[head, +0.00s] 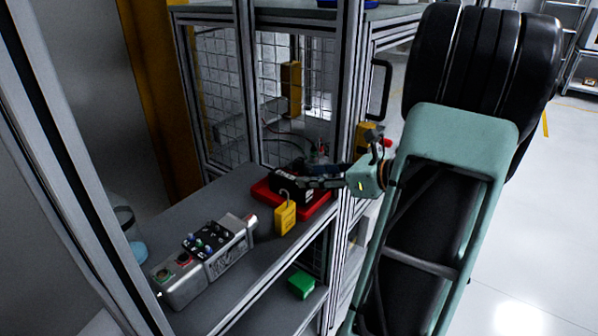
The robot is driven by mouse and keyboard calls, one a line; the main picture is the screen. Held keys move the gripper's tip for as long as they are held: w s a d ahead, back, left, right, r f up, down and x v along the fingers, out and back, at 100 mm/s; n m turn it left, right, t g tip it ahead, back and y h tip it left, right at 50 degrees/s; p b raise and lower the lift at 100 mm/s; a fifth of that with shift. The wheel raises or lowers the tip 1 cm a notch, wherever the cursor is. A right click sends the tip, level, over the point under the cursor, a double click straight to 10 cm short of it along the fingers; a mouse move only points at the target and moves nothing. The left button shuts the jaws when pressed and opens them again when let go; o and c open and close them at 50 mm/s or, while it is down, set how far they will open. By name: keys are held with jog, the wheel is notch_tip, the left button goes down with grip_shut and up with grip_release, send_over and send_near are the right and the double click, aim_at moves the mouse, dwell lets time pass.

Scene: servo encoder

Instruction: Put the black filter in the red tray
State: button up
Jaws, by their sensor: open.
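The black filter (288,183), a dark block with white lettering, is over the red tray (262,192) at the far end of the grey shelf. The filter looks slightly tilted, and I cannot tell whether it rests fully on the tray floor. My gripper (306,182) reaches in from the right, its dark fingers beside the filter and partly in front of it. The gripper is open. The fingers hide part of the filter's right side and part of the tray.
A yellow padlock (285,217) stands in front of the tray. A grey control box with buttons (206,250) lies nearer on the shelf. A green block (301,284) is on the lower shelf. Metal frame posts (346,130) stand close to my arm.

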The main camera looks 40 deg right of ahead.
jog(key=shift+v, duration=1.25)
jog(key=shift+a, duration=0.1)
